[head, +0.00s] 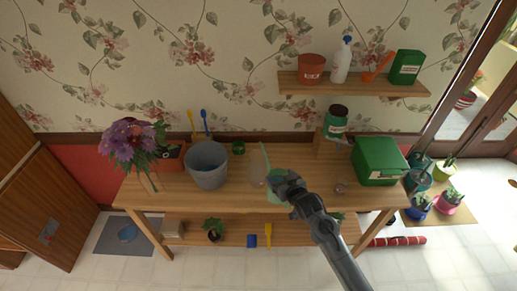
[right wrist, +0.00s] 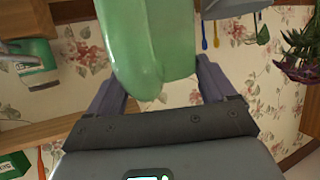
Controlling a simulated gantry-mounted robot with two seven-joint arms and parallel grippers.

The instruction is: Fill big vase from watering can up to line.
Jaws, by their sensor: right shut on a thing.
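My right gripper (head: 284,190) is shut on the pale green watering can (head: 273,199), which it holds over the middle of the wooden table. In the right wrist view the can (right wrist: 150,45) fills the space between the fingers (right wrist: 160,90). Its thin spout (head: 265,157) points up and away in the head view. A clear, roundish glass shape (head: 256,170), perhaps the big vase, stands just left of the can; its line and water level cannot be made out. Another clear vase (head: 148,181) holds purple flowers (head: 130,140) at the table's left end. My left gripper is out of view.
A grey bucket (head: 207,167) stands left of the glass shape. A green box (head: 379,160) and a dark-lidded green jar (head: 336,120) stand at the right. A wall shelf (head: 350,87) holds a pot and bottle. The table's front middle (head: 220,199) is clear.

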